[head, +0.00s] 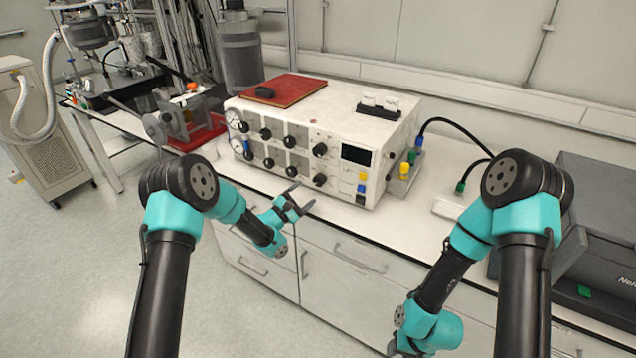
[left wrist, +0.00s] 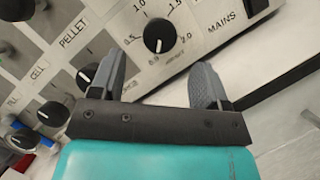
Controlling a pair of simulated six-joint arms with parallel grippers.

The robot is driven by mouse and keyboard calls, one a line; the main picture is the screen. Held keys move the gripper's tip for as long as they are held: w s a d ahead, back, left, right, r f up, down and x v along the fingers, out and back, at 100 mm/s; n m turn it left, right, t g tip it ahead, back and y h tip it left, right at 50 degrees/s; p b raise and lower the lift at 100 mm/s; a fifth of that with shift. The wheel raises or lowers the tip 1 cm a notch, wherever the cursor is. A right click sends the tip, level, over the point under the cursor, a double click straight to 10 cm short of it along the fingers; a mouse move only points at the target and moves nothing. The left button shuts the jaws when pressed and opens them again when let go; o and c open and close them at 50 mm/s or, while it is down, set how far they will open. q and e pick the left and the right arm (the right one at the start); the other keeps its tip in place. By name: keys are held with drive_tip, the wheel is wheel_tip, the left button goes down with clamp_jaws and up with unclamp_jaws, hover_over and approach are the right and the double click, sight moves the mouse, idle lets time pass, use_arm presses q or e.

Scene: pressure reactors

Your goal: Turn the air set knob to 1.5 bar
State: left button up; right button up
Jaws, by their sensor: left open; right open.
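In the left wrist view a black round knob (left wrist: 158,35) with a printed scale, 1.5 and 2.0 legible, sits on the panel. Its white mark points down in that picture, away from 1.5. My left gripper (left wrist: 168,82) is open; its grey fingers flank the view of the knob, apart from it, with nothing between them. My right gripper (head: 396,348) is open, low at the bottom edge, partly cut off. The air set lettering is not legible.
More black knobs and gauges line the panel; PELLET and CELL labels (left wrist: 75,40) show in the wrist view. A red book (head: 285,90) lies on the box. Colored fittings (head: 405,168) stand at its right side. The bench front strip (head: 350,225) is clear.

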sight(317, 183)
use_arm(q)
drive_tip(key=x, duration=0.7)
drive_tip(key=shift+c, duration=0.2)
drive_tip(key=c, duration=0.9)
